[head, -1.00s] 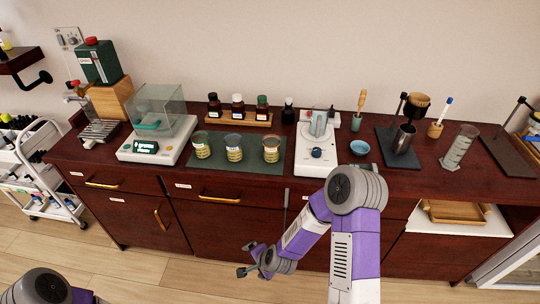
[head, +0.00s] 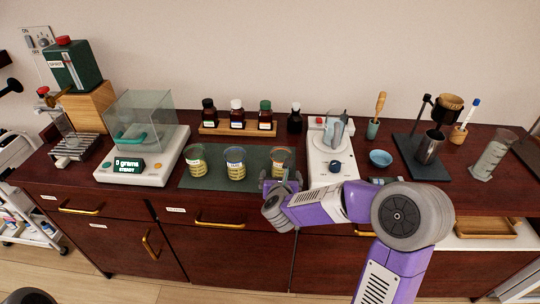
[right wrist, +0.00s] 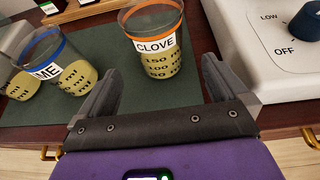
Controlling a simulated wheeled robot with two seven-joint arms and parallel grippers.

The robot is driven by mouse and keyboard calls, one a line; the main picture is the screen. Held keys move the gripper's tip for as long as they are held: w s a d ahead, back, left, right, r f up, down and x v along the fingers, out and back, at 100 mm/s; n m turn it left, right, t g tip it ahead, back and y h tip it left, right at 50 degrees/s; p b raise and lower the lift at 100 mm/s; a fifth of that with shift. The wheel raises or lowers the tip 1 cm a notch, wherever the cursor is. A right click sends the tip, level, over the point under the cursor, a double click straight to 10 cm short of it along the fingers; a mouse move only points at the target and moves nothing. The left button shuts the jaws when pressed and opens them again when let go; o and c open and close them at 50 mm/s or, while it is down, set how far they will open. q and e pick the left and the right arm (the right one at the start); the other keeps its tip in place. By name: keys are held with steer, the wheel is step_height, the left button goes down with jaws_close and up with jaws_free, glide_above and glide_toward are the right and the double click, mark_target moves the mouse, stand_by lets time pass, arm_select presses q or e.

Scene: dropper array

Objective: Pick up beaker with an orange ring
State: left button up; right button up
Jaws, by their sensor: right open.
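The beaker with an orange ring (head: 281,158) stands upright at the right end of a dark green mat (head: 258,181). In the right wrist view the beaker (right wrist: 156,46) reads CLOVE and holds yellowish contents. My right gripper (head: 280,183) is open and low in front of this beaker. In the right wrist view its two fingers (right wrist: 161,66) point toward the beaker, one on each side, with the beaker just beyond or between the tips; contact cannot be told. My left gripper is not in view.
A blue-ringed beaker (head: 235,163) and another beaker (head: 196,160) stand left on the mat. A white hotplate (head: 318,160) is close on the right. A wooden rack (head: 238,129) with bottles stands behind. A scale (head: 140,170) is further left.

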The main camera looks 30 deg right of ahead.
mark_target(281, 172)
steer(key=x, duration=0.2)
steer(key=shift+w+f, duration=0.1)
steer(key=shift+w, duration=0.25)
steer(key=shift+w+d+f, duration=0.15)
steer(key=shift+d+f, duration=0.05)
steer(key=shift+d, duration=0.1)
steer(key=b+x, duration=0.1)
steer(key=x, duration=0.3)
steer(key=shift+w+f, duration=0.1)
steer(key=c, duration=1.2)
steer(key=shift+c, duration=0.7)
